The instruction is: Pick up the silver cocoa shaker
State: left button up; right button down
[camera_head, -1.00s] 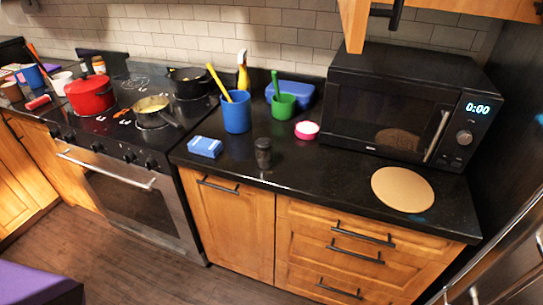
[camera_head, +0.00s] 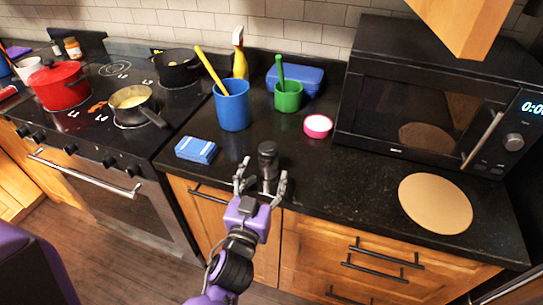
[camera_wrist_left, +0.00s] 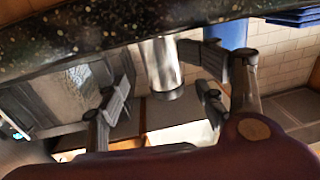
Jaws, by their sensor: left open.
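The cocoa shaker (camera_head: 267,155) is a small upright cylinder with a dark top, standing near the front edge of the black counter. In the left wrist view, which appears upside down, its body (camera_wrist_left: 162,62) looks silver. My left gripper (camera_head: 262,175) is open at the counter's front edge, with its fingers spread to either side of the shaker's lower part. In the wrist view the shaker lies between the open fingers (camera_wrist_left: 165,88). I cannot tell whether either finger touches it. My right gripper is not in view.
Left of the shaker lies a blue box (camera_head: 196,150). Behind stand a blue cup (camera_head: 232,108) with a yellow utensil, a green cup (camera_head: 288,97) and a pink-rimmed container (camera_head: 318,126). A round board (camera_head: 435,204) lies before the microwave (camera_head: 400,110). Counter between shaker and board is clear.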

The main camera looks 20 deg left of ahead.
pick_arm(q)
jog(key=shift+w+r, duration=0.15)
jog(key=shift+w, duration=0.8)
jog(key=w, duration=0.3)
jog(key=w+p, duration=0.1)
jog(key=shift+w+a+f, duration=0.25)
jog(key=shift+a, duration=0.05)
jog(key=shift+s, duration=0.1)
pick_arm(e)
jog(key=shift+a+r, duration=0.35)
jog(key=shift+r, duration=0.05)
